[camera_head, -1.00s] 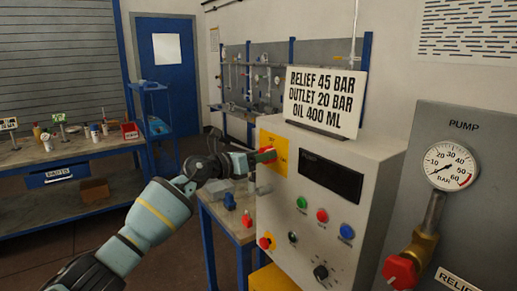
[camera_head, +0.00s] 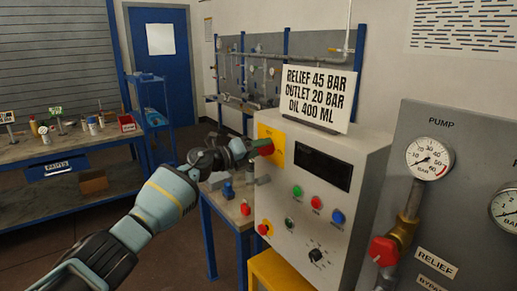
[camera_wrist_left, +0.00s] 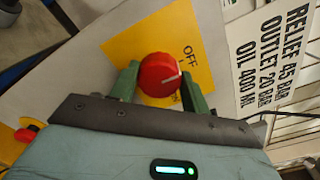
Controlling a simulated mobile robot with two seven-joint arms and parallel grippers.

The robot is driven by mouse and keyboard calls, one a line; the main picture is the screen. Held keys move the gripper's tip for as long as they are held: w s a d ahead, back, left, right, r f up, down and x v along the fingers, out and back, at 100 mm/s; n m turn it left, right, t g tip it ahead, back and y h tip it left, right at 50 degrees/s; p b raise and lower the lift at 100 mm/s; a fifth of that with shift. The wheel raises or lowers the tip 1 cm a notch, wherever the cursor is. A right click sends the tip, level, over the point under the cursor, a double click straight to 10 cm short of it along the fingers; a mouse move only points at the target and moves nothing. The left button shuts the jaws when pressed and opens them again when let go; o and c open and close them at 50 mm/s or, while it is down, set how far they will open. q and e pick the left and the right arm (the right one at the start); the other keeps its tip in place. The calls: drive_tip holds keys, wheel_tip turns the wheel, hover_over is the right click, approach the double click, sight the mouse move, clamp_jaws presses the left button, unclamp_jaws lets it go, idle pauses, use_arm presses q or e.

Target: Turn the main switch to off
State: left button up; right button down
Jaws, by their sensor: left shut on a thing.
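The main switch is a red round knob (camera_head: 266,147) on a yellow plate (camera_head: 272,132) at the upper left of the grey control cabinet's front. My left gripper (camera_head: 254,148) is at this knob. In the left wrist view the green fingers (camera_wrist_left: 158,84) sit on either side of the red knob (camera_wrist_left: 160,72) and are shut on it. A white line on the knob points to the right in that view, a little below the word OFF. A second label below the knob is mostly hidden. My right gripper is not in view.
The cabinet (camera_head: 330,225) also bears a dark display, coloured buttons, a black dial and a red knob (camera_head: 265,229) low on the left. A sign (camera_head: 318,95) stands on top. A pump panel with gauge (camera_head: 430,158) and red-handled valve stands right. A small bench is behind my arm.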

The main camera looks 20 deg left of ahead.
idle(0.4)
use_arm(q)
drive_tip(key=o, duration=1)
drive_tip(key=shift+v, duration=3.9)
